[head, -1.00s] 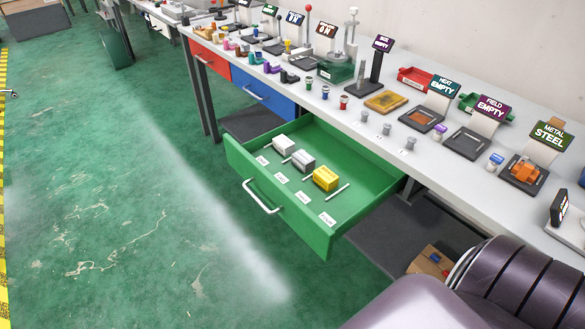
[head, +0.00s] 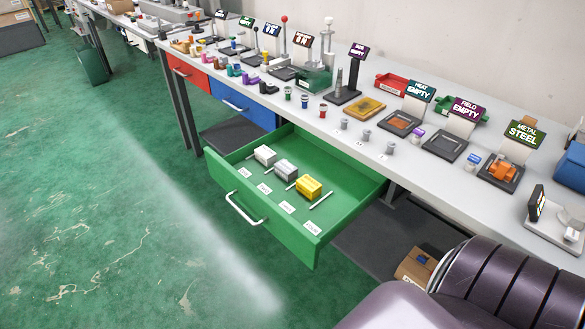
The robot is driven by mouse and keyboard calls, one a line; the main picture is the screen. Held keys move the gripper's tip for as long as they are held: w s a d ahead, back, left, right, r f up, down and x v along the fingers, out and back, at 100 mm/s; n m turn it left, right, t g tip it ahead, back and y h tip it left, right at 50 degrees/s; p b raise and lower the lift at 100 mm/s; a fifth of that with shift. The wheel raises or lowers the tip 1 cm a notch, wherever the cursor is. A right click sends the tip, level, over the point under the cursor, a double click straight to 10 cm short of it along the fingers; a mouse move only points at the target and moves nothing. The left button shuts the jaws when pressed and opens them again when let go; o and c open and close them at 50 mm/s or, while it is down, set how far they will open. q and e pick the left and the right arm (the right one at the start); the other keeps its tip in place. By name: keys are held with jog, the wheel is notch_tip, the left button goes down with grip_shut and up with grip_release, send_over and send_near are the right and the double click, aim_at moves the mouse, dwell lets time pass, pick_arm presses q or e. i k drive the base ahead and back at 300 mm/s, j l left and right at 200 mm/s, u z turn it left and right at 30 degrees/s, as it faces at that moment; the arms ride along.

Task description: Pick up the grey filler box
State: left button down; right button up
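A grey box (head: 285,171) lies in the open green drawer (head: 345,213), between a white box (head: 265,156) on its left and a yellow box (head: 309,188) on its right. I take the grey one as the grey filler box. Thin white rods lie between and beside the boxes, and small labels lie along the drawer's front; their text is too small to read. Neither gripper is in view, and nothing touches the boxes.
The long bench (head: 350,138) above the drawer carries signs, fixtures and small coloured parts. A blue drawer (head: 238,100) and a red drawer (head: 187,72) are shut. A brown box (head: 416,267) sits below the bench. The green floor (head: 110,200) before the drawer is clear.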

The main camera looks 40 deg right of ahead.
aim_at(288, 173)
jog(key=z, duration=1.15)
